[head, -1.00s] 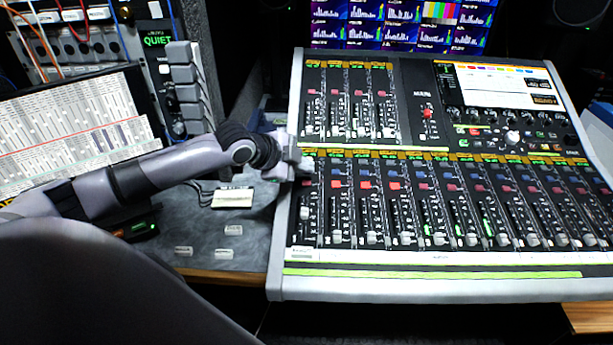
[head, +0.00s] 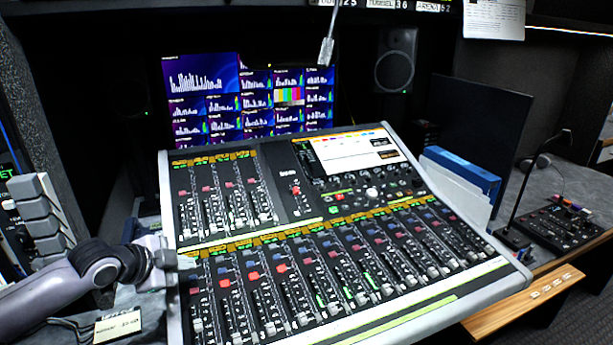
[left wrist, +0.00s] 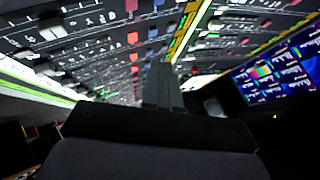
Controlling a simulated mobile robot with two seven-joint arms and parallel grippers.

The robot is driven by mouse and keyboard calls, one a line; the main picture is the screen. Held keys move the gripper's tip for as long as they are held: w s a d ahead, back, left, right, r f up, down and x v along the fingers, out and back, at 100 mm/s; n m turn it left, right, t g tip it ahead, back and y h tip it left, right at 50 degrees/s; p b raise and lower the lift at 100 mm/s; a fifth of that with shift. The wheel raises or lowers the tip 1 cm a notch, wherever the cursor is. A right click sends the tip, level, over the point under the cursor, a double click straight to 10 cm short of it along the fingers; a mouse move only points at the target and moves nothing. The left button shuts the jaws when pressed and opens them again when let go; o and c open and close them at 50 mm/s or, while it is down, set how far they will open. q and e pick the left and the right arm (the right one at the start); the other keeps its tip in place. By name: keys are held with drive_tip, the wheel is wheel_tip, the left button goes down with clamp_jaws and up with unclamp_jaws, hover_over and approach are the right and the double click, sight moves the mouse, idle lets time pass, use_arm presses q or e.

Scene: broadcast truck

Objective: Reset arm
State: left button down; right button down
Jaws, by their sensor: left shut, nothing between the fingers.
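My left arm comes in from the left in the head view. Its gripper (head: 182,262) is at the left edge of the mixing console (head: 470,265), over the lower fader rows' upper left corner. In the left wrist view the dark fingers of the left gripper (left wrist: 163,85) are together with nothing between them, in front of the console's faders and knobs. I cannot tell whether the fingertips touch the console. My right gripper is not in view.
Monitors with level graphs (head: 205,85) stand behind the console, below a hanging microphone (head: 326,50). A speaker (head: 395,68) is behind right. A blue binder (head: 462,172) and a small control panel (head: 562,222) are at the right. A label card (head: 118,325) lies below my left arm.

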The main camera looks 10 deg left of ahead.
use_arm(q)
drive_tip(key=shift+n+g+h, duration=0.4)
drive_tip(key=shift+g, duration=0.5)
drive_tip(key=s+d+f, duration=0.4)
drive_tip(key=d, duration=0.1)
drive_tip(key=s+d+f, duration=0.1)
drive_tip(key=d+f, duration=0.1)
drive_tip(key=d, duration=0.1)
drive_tip(key=shift+s, duration=0.4)
drive_tip(key=s+d+f, duration=0.1)
drive_tip(key=s, duration=0.1)
drive_tip(key=s+d+f+n, duration=0.1)
drive_tip(key=s+d, duration=0.1)
drive_tip(key=s, duration=0.1)
drive_tip(key=s+d+f+n+g, duration=0.1)
drive_tip(key=s+d, duration=0.1)
drive_tip(key=shift+s+d+f, duration=0.15)
drive_tip(key=shift+s+f, duration=0.1)
drive_tip(key=shift+s, duration=0.05)
drive_tip(key=s+a+f+n+g+y, duration=0.15)
drive_tip(key=s+n+g+y, duration=0.25)
drive_tip(key=s+n, duration=1)
wheel_tip(320, 180, down, 9)
drive_tip(key=w+d+m+t+h, duration=0.2)
drive_tip(key=m+t, duration=0.3)
drive_tip(key=t, duration=0.2)
drive_tip(key=shift+w, duration=0.35)
drive_tip(key=shift+d+t, duration=0.1)
drive_tip(key=shift+t, duration=0.2)
